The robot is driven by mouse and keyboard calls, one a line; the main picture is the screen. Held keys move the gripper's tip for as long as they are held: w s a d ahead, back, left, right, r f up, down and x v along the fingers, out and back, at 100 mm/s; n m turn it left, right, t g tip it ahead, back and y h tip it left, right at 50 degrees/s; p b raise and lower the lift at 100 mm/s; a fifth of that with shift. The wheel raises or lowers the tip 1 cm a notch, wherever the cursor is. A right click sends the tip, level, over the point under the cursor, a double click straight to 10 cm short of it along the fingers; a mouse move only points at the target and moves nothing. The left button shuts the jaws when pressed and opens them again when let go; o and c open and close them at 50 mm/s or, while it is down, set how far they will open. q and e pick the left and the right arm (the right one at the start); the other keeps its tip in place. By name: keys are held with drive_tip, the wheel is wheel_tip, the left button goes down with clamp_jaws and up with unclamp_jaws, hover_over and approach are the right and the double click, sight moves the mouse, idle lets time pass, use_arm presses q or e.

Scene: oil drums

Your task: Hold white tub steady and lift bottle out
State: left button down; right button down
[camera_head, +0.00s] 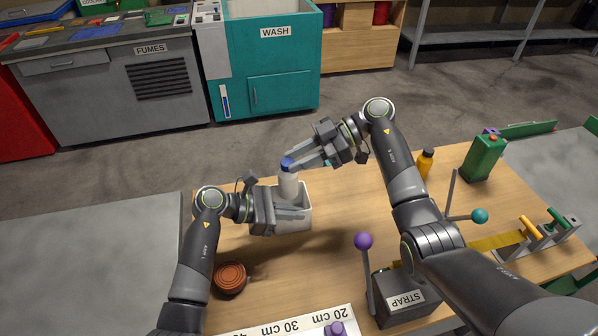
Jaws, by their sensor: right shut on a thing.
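The white tub (304,222) stands on the wooden table. A white bottle (289,184) with a blue cap (287,164) is upright at the tub's far left part, its body rising above the rim. Its lower end is hidden behind my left gripper, so I cannot tell how deep it sits. My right gripper (294,164) reaches in from the right and is shut on the bottle near its cap. My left gripper (298,212) lies across the tub's near left side, fingers pointing right. Its finger gap is not clear, so I cannot tell whether it grips the wall.
A reddish-brown round object (230,279) lies near my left arm. A STRAP box (398,296) with a purple-knobbed lever stands front right. An orange bottle (425,163) and a green can (483,158) stand at the right. A ruler strip (290,324) lies at the front.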

drive_tip(key=shift+r, duration=0.35)
use_arm(q)
drive_tip(key=c, duration=1.6)
unclamp_jaws()
drive_tip(key=shift+o, duration=0.2)
